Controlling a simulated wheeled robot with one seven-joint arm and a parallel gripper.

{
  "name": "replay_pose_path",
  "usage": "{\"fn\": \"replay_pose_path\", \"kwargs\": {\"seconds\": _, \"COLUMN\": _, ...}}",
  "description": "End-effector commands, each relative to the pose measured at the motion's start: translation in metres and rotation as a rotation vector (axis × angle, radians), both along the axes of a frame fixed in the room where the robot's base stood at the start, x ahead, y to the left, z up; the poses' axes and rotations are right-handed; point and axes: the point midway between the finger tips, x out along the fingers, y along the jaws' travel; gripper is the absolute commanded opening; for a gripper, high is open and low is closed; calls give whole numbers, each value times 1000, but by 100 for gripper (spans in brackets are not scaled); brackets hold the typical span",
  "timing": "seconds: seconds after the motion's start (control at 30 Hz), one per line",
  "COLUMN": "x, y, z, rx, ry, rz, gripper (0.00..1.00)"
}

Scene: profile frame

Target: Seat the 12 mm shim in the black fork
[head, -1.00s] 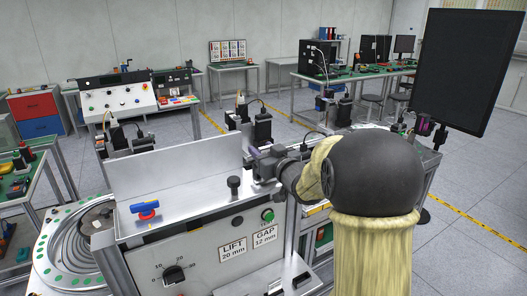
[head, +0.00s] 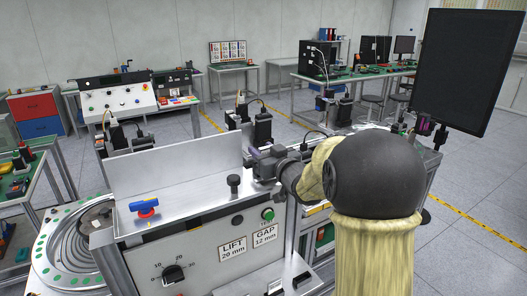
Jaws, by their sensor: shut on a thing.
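My gripper (head: 264,168) is at the back right of the metal bench top, beside the right end of the upright metal plate (head: 176,172). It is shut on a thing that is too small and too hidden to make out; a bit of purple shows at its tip. I cannot tell the shim or the black fork apart from the dark parts around the gripper. The bench front (head: 205,262) carries a dial, a green button and labels reading "LIFT 20 mm" and "GAP 12 mm".
A black knob (head: 234,184) stands near my gripper. A round metal bowl (head: 70,250) is at the lower left. A dark monitor (head: 465,70) rises at the right. The bench top between handle and knob is clear.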

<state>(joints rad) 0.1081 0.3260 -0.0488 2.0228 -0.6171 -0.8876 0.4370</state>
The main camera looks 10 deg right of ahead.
Motion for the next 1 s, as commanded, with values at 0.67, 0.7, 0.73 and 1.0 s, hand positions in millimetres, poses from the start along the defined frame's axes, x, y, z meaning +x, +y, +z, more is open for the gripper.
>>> {"fn": "replay_pose_path", "kwargs": {"seconds": 0.67, "x": 0, "y": 0, "z": 6, "rx": 0, "ry": -1, "rz": 0, "gripper": 17}}
{"fn": "replay_pose_path", "kwargs": {"seconds": 0.7, "x": 0, "y": 0, "z": 6, "rx": 0, "ry": 0, "rz": 0, "gripper": 17}}
{"fn": "replay_pose_path", "kwargs": {"seconds": 0.73, "x": 0, "y": 0, "z": 6, "rx": 0, "ry": 0, "rz": 0, "gripper": 17}}
{"fn": "replay_pose_path", "kwargs": {"seconds": 1.0, "x": 0, "y": 0, "z": 6, "rx": 0, "ry": -1, "rz": 0, "gripper": 17}}
